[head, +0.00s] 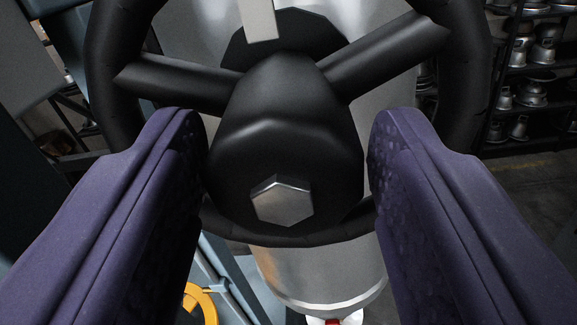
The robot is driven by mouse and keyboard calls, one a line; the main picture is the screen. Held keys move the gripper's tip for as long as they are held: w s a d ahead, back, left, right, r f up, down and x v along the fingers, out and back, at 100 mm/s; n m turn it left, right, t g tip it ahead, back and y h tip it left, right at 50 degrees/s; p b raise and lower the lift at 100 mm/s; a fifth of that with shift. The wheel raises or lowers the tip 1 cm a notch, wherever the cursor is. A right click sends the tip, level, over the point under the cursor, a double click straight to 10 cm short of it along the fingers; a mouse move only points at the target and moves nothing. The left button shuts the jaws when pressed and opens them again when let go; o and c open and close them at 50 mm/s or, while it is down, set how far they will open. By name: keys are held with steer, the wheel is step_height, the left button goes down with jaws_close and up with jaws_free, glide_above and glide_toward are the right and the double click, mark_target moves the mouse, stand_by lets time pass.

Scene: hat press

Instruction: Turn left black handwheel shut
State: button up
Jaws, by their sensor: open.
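The black handwheel (465,70) fills the upper middle of the head view. Its thick rim curves down both sides and crosses low behind the hub. Two spokes rise to the left and right from the black hub (283,130), which has a silver hex bolt (282,201) at its lower front. My gripper (287,150) is open, with one purple finger on each side of the hub. The fingertips are close to the hub sides; I cannot tell whether they touch. The fingers hide parts of the lower rim.
A silver cylinder (320,275) stands behind and below the wheel. A yellow ring-shaped part (203,303) shows at the bottom left. Blue-grey machine frame is at the left. Dark shelves with several metal forms (530,95) stand at the back right, beyond bare floor.

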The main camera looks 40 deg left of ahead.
mark_target(277, 197)
steer(key=v, duration=0.5)
steer(key=shift+s+b, duration=0.25)
steer(key=shift+b, duration=0.1)
steer(key=shift+s+d, duration=0.35)
steer(key=d+f+m+h+b, duration=0.2)
steer(key=d+f+h+b, duration=0.3)
steer(key=d+f+b, duration=0.6)
steer(key=s+d+f+m+h+b, duration=0.1)
steer(key=d+f+h+b, duration=0.3)
steer(key=d+f+b, duration=0.7)
steer(key=d+m+b, duration=0.1)
steer(key=d+b, duration=0.4)
steer(key=b, duration=0.8)
steer(key=shift+s+d+f+m+h, duration=0.3)
steer(key=shift+d+h, duration=0.1)
